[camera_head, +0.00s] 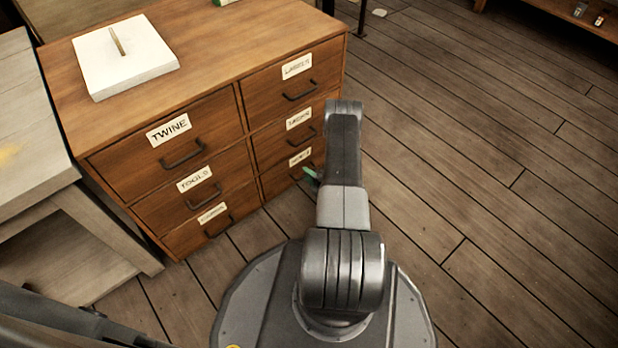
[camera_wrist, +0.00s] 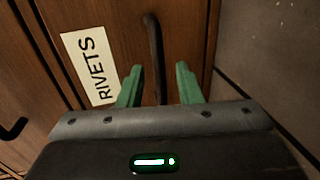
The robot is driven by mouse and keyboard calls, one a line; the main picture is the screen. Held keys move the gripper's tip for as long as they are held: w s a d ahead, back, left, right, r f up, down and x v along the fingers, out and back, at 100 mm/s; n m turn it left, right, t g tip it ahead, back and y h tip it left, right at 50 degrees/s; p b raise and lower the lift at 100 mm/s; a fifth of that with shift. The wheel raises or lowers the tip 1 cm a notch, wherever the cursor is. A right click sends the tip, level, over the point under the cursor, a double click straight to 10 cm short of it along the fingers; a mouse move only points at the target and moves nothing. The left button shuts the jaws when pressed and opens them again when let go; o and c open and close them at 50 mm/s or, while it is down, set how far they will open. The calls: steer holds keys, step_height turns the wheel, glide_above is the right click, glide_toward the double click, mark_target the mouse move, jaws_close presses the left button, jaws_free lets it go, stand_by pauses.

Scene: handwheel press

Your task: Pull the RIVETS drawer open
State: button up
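The RIVETS drawer (camera_wrist: 112,25) is wooden, with a white label (camera_wrist: 90,66) and a dark bar handle (camera_wrist: 154,50). In the head view it appears to be the bottom right drawer, its small label (camera_head: 300,157) hard to read; its front looks flush with its neighbours. My gripper (camera_wrist: 159,88) is open, its two green fingers on either side of the handle's near end in the wrist view. I cannot tell whether the handle is fully between them in depth. In the head view my arm hides most of the gripper; a green finger (camera_head: 311,174) shows by that drawer's handle.
A white block (camera_head: 122,60) lies on top. A pale table (camera_head: 30,130) stands at the left. Plank floor (camera_head: 480,130) is clear at the right.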

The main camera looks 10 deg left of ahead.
steer(key=shift+c, duration=0.2)
jaws_close()
